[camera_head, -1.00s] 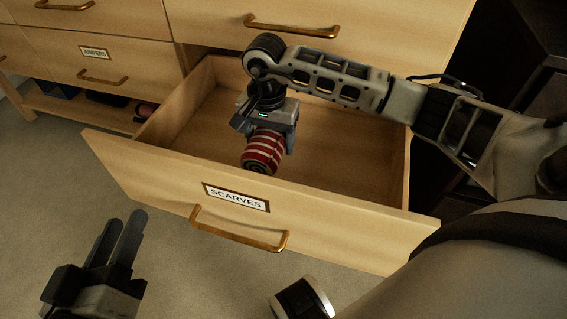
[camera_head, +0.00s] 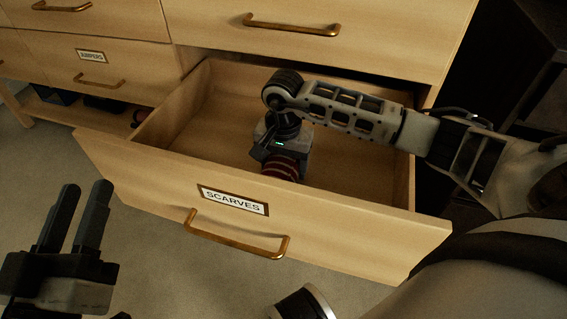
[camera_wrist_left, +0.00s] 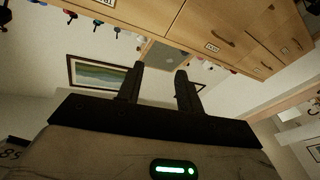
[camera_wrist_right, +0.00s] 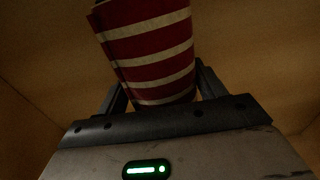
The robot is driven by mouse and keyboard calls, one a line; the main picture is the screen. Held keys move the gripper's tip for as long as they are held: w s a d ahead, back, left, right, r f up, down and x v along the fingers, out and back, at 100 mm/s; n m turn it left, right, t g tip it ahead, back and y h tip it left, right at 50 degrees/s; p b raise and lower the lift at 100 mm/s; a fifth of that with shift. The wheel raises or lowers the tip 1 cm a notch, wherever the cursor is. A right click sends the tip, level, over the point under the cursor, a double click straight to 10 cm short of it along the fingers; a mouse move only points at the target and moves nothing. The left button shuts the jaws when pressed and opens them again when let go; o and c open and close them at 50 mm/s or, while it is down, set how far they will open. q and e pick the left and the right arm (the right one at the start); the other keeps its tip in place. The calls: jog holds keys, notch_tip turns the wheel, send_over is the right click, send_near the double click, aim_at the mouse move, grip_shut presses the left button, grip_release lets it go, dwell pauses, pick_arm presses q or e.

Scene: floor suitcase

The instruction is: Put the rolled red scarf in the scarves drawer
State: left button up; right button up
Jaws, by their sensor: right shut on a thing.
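The rolled red scarf (camera_head: 281,170) has pale stripes and is low inside the open scarves drawer (camera_head: 380,185), behind its front panel. My right gripper (camera_wrist_right: 158,95) is shut on the scarf, which also fills the top of the right wrist view (camera_wrist_right: 148,45). In the head view the right wrist and the drawer front hide much of the scarf. I cannot tell whether it touches the drawer floor. My left gripper (camera_head: 84,215) is open and empty, outside the drawer at the lower left. Its two fingers stand apart in the left wrist view (camera_wrist_left: 158,85).
The drawer front carries a SCARVES label (camera_head: 233,200) and a brass handle (camera_head: 236,240). A closed drawer with a handle (camera_head: 290,28) is above it. A jumpers drawer (camera_head: 125,75) is at the left, over an open shelf. The floor (camera_head: 150,250) in front is clear.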

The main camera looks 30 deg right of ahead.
pick_arm(q)
jog(key=shift+r, duration=0.15)
pick_arm(e)
jog(key=o, duration=1.1)
jog(key=shift+o, duration=0.2)
jog(key=shift+r+p, duration=0.3)
jog(key=shift+r, duration=0.05)
notch_tip(320, 180, up, 5)
jog(key=shift+r+p, duration=0.1)
jog(key=shift+p, duration=1)
notch_tip(320, 180, up, 5)
jog(key=shift+r+p, duration=0.2)
jog(key=shift+p, duration=0.75)
pick_arm(q)
jog(key=shift+s+d+f+n+g+y, duration=0.1)
jog(key=shift+s+f+n+g+y, duration=0.25)
jog(key=shift+f+g, duration=0.35)
jog(key=shift+s+f+n+g+y, duration=0.25)
jog(key=shift+s+f+n+g, duration=0.15)
jog(key=shift+f, duration=0.55)
jog(key=shift+s+d+f+n+g+y, duration=0.1)
jog(key=shift+s+f+n+g+y, duration=0.2)
jog(key=shift+f+g, duration=0.45)
pick_arm(e)
jog(key=shift+r, duration=0.45)
pick_arm(q)
jog(key=shift+f, duration=0.1)
